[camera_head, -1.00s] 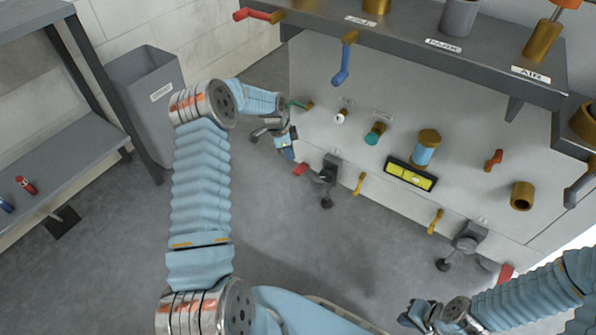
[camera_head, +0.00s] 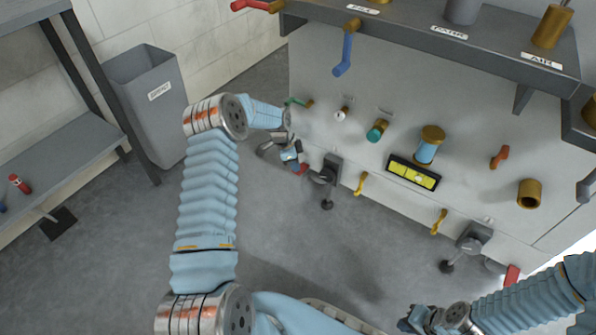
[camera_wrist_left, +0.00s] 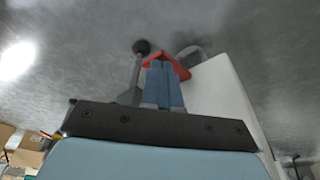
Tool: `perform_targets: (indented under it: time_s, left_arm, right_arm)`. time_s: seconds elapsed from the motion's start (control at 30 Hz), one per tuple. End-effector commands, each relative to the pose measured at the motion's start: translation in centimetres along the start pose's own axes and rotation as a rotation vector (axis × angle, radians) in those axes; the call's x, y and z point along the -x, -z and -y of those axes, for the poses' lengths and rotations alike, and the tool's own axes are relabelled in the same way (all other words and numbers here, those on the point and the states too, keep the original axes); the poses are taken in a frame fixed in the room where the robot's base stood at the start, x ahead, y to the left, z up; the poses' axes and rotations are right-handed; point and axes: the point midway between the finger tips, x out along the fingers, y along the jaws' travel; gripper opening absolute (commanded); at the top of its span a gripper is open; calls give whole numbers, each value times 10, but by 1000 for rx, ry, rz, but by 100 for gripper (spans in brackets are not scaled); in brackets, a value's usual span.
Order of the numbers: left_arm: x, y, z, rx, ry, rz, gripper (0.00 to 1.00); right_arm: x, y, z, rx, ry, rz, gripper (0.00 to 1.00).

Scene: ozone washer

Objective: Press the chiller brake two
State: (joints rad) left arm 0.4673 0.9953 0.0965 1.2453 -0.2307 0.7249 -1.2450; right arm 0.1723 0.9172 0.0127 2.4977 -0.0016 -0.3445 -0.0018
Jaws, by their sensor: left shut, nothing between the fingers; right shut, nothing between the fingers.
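A red brake pedal (camera_head: 302,169) is at a grey caster (camera_head: 328,172) under the left part of the unit. My left gripper (camera_head: 296,163) is shut and empty, with its tips at this pedal. In the left wrist view the shut blue fingers (camera_wrist_left: 163,72) overlap the red pedal (camera_wrist_left: 180,68), partly hiding it; I cannot tell if they touch. A second red pedal (camera_head: 512,275) is at another caster (camera_head: 474,239) on the right. No label shows which is brake two. My right gripper (camera_head: 408,324) is shut and empty at the bottom right.
The white unit panel (camera_head: 330,75) carries a blue lever (camera_head: 345,57), knobs and a yellow-green display (camera_head: 413,173). Yellow handles (camera_head: 361,184) hang low on it. A grey bin (camera_head: 150,95) and shelf (camera_head: 70,160) stand left. The grey floor between is clear.

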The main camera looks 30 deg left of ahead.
Motion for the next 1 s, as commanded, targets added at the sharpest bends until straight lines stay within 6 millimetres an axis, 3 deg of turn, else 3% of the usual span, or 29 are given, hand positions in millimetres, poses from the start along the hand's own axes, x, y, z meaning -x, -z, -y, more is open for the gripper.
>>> perform_targets:
  time_s: [0.3,0.5,0.77,1.0]
  left_arm:
    - [-29,-8,0,0,-1,0,0]
    - [-21,-7,0,1,0,0,0]
    - [-6,-31,0,2,0,0,0]
    - [-5,-32,0,0,-1,0,0]
  right_arm:
    - [-25,0,-10,0,0,0,0]
    - [-19,0,-7,0,0,0,0]
    - [-18,0,-7,0,0,0,0]
    - [-18,0,-7,0,0,0,0]
